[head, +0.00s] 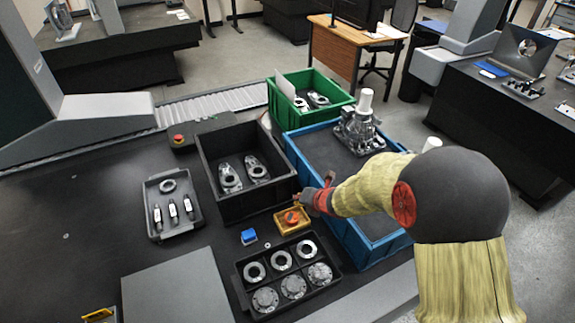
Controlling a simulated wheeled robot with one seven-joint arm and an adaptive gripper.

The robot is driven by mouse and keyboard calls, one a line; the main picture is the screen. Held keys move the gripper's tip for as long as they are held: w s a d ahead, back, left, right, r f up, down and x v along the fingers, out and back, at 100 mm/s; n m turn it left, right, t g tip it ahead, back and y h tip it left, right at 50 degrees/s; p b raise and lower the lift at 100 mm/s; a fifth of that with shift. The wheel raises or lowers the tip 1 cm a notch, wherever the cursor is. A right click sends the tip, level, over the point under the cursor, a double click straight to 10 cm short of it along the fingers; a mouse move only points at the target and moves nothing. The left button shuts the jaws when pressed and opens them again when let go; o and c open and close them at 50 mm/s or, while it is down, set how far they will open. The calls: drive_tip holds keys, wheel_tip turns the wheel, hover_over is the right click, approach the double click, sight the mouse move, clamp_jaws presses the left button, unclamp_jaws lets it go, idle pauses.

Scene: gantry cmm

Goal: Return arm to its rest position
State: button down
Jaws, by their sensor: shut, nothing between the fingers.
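My arm comes in from the right in the head view, bent, with a dark round joint and a yellow covered forearm. My gripper (305,197) is at its left end, by the front right corner of the black bin (237,217) and the near left wall of the blue bin (345,243). It is shut and nothing shows in it. It hangs a little above and behind a small yellow fixture (281,225) with an orange-red part. I cannot tell the exact gap between them.
The black bin holds two metal parts. A green bin (345,95) stands behind the blue bin, which holds a metal assembly (360,130). A grey tray (187,228) and a black compartment tray (327,287) with round parts lie nearby. A blue block (249,236) sits between them.

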drive_tip(key=s+d+r+m+h, duration=0.3)
drive_tip(key=d+r+m, duration=0.35)
drive_tip(key=r, duration=0.25)
drive_tip(key=s+d+r+m+h, duration=0.2)
drive_tip(key=s+d+r+m, duration=0.2)
drive_tip(key=d+r+m, duration=0.35)
drive_tip(key=s+a+r+m+g, duration=0.1)
drive_tip(key=s+r+m, duration=0.3)
drive_tip(key=s+m, duration=0.5)
drive_tip(key=s+a+r+m+g, duration=0.1)
drive_tip(key=s+r+m, duration=0.3)
drive_tip(key=s+m, duration=0.5)
drive_tip(key=s, duration=0.9)
drive_tip(key=shift+s+m+g+y, duration=0.2)
drive_tip(key=shift+m+g+y, duration=0.1)
